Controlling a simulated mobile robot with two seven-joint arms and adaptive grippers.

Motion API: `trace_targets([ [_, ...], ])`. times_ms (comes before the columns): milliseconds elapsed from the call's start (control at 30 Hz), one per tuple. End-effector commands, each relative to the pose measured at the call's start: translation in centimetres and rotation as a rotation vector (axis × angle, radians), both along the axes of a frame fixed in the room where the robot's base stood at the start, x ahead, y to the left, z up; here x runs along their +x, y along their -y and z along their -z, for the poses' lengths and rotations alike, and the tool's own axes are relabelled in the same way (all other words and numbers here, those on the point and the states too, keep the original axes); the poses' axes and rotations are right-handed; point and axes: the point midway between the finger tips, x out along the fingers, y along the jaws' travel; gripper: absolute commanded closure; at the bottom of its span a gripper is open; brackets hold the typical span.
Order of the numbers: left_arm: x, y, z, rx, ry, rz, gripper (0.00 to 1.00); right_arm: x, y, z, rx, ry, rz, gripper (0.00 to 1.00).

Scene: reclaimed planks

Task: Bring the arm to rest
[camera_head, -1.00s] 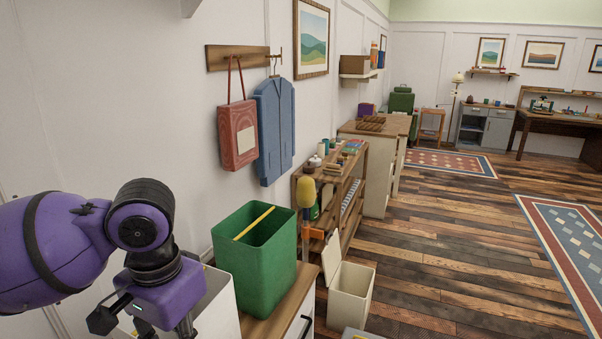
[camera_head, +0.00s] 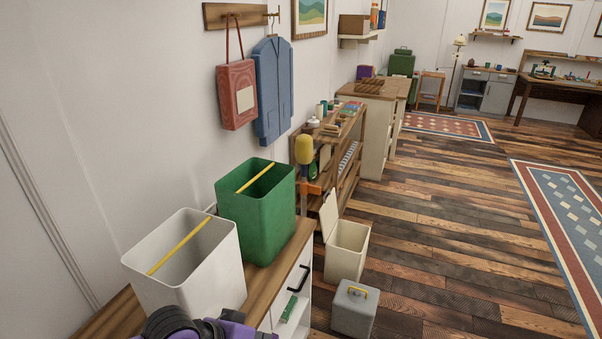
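Only the purple and black top of my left arm's wrist shows, at the bottom edge, in front of the white bin (camera_head: 205,275). The fingers of my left gripper are out of the frame, so what they do is hidden. My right arm and gripper do not show. The white bin and a green bin (camera_head: 262,215) stand side by side, upright, on a wooden cabinet top (camera_head: 283,256). A yellow strip lies across the opening of each bin.
The cabinet front has a black handle (camera_head: 298,279). A cream lidded bin (camera_head: 346,250) and a grey box (camera_head: 354,310) stand on the floor to the right. A shelf (camera_head: 346,183) stands beyond. Plank floor (camera_head: 440,240) is clear at right.

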Motion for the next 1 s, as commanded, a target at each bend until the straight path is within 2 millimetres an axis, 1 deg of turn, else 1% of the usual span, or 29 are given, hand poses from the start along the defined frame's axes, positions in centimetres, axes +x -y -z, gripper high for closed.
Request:
trace_targets([
  [33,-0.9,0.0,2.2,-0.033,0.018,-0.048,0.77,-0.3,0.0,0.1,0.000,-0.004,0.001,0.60],
  [67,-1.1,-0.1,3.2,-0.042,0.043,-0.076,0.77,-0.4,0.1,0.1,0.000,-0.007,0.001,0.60],
  [100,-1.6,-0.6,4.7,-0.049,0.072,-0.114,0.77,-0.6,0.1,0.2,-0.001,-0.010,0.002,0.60],
  [167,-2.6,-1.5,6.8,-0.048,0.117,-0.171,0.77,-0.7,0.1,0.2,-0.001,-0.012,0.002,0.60],
  [200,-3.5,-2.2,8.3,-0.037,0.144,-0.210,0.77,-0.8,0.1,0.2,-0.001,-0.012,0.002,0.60],
  [267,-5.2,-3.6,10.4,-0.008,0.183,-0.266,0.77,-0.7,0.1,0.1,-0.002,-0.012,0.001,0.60],
  [300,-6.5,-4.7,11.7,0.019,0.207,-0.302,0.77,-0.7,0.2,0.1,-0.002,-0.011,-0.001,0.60],
  [367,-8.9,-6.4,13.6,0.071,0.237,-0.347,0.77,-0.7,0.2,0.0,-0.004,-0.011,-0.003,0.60],
  [400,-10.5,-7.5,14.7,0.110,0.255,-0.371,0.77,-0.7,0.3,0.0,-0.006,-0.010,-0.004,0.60],
  [467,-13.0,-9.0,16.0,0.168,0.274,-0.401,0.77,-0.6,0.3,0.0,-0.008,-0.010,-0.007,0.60],
  [500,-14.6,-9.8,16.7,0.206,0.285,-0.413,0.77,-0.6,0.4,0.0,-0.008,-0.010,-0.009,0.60],
  [600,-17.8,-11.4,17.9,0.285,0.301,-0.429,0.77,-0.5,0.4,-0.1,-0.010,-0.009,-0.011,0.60],
  [700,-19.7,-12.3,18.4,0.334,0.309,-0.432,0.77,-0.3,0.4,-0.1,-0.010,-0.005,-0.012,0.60],
  [800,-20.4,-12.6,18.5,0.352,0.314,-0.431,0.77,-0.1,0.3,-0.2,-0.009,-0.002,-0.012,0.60],
  [1000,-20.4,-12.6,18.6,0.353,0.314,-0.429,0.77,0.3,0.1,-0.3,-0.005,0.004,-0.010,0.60],
])
